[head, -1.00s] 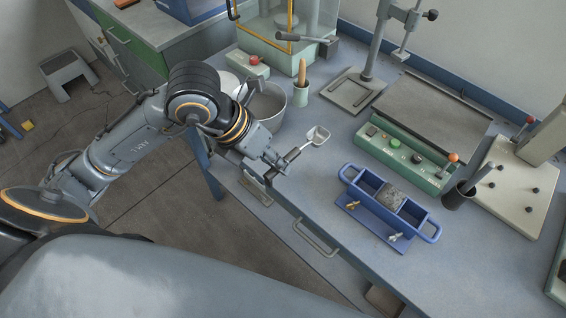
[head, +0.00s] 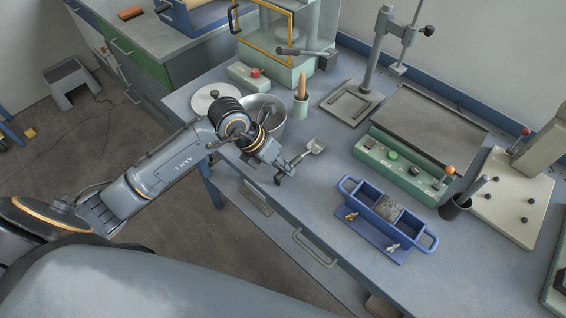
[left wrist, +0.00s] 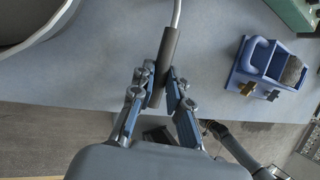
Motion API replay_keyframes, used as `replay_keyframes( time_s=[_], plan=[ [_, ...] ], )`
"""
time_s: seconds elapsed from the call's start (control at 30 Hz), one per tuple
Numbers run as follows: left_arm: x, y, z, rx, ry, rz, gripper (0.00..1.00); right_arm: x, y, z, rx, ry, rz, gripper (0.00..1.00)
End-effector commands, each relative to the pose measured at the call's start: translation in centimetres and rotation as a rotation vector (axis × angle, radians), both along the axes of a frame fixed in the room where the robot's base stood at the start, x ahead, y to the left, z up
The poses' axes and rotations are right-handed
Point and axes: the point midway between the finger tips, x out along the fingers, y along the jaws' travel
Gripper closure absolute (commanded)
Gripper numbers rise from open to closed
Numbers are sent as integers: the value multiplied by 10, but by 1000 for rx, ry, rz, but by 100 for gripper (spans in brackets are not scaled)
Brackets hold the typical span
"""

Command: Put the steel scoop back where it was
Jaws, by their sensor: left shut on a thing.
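The steel scoop has a small square metal bowl (head: 316,146) and a dark grip. My left gripper (head: 284,172) is shut on that grip near the front edge of the bench, with the bowl pointing away from me to the upper right. In the left wrist view the dark scoop handle (left wrist: 163,66) stands between the two fingertips (left wrist: 158,84), and its thin metal shaft leaves the top of the picture. The bowl is out of that view. I cannot tell whether the scoop touches the bench top.
A metal mixing bowl (head: 269,132) stands just left of the scoop, partly behind my arm. A blue mould (head: 414,231) with a grey block in it lies to the right. A green control box (head: 427,184) and a wooden-handled tool in a cup (head: 301,104) stand behind. Bare bench lies between.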

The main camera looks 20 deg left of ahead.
Motion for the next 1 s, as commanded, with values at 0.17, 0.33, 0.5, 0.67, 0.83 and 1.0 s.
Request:
replay_keyframes(
  time_s=[0.17, 0.33, 0.5, 0.67, 0.83, 1.0],
  plan=[
    [0, 0, 0, 1, -1, 0, 82, 0, 2, 0, 2, 0, -1, 85],
    [0, 0, 0, 1, -1, 0, 62, 0, 3, 0, 4, 1, -1, 85],
    [0, 0, 0, 1, -1, 0, 62, -1, 3, 0, 4, 1, -1, 85],
    [-1, 3, 5, 2, -3, 0, 62, -1, 3, -1, 4, 2, -1, 85],
    [-8, 14, 29, 5, -7, -1, 62, -1, 3, -4, 4, 2, -1, 85],
    [-18, 28, 62, 5, -6, 0, 62, -1, 3, -7, 4, 2, -1, 85]
  ],
)
